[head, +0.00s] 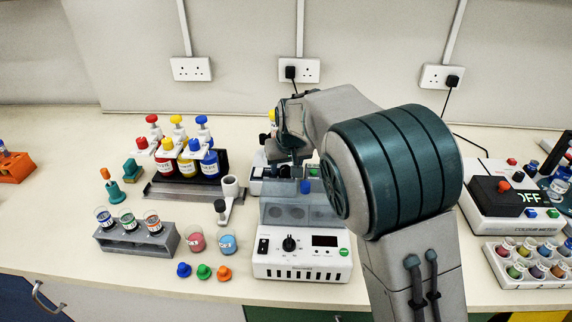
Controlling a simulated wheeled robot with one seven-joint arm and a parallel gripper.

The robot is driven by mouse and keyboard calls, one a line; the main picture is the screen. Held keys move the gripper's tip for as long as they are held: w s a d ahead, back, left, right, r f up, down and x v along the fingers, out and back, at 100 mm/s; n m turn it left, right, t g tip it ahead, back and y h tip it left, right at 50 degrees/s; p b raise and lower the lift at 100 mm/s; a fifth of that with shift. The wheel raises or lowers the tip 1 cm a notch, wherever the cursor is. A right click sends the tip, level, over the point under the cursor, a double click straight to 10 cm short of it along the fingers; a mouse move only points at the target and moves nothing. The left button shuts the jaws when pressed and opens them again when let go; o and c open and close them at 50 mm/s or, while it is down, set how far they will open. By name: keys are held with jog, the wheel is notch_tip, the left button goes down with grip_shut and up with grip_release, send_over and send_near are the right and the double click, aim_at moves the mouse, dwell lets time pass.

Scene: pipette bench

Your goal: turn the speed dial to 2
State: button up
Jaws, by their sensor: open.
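The speed dial (289,244) is a black knob on the front panel of a white bench device (302,268). Its marks are too small to read, so I cannot tell which number it points at.
A translucent lid (285,211) rises behind the dial. Blue, green and orange caps and two cups stand left of the device. A grey tube rack (140,240) and a bottle stand (190,190) are farther left. A colour meter (510,215) is at right. My arm hides the middle right.

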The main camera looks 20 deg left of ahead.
jog(key=c, duration=1)
jog(key=shift+o, duration=0.2)
jog(key=shift+n+b, duration=0.3)
jog(key=shift+w+d+f+n+y+b, duration=0.15)
jog(key=shift+n+y+b, duration=0.2)
jog(key=shift+n, duration=0.25)
jog(key=shift+n+g+y+b, duration=0.25)
jog(key=shift+n+g+b, duration=0.4)
jog(key=shift+n, duration=0.55)
jog(key=n+g, duration=0.1)
jog(key=n, duration=0.1)
jog(key=n+g+y, duration=0.1)
jog(key=n, duration=0.2)
jog(key=shift+w+r, duration=0.1)
jog(key=shift+r, duration=0.1)
jog(key=shift+n, duration=0.4)
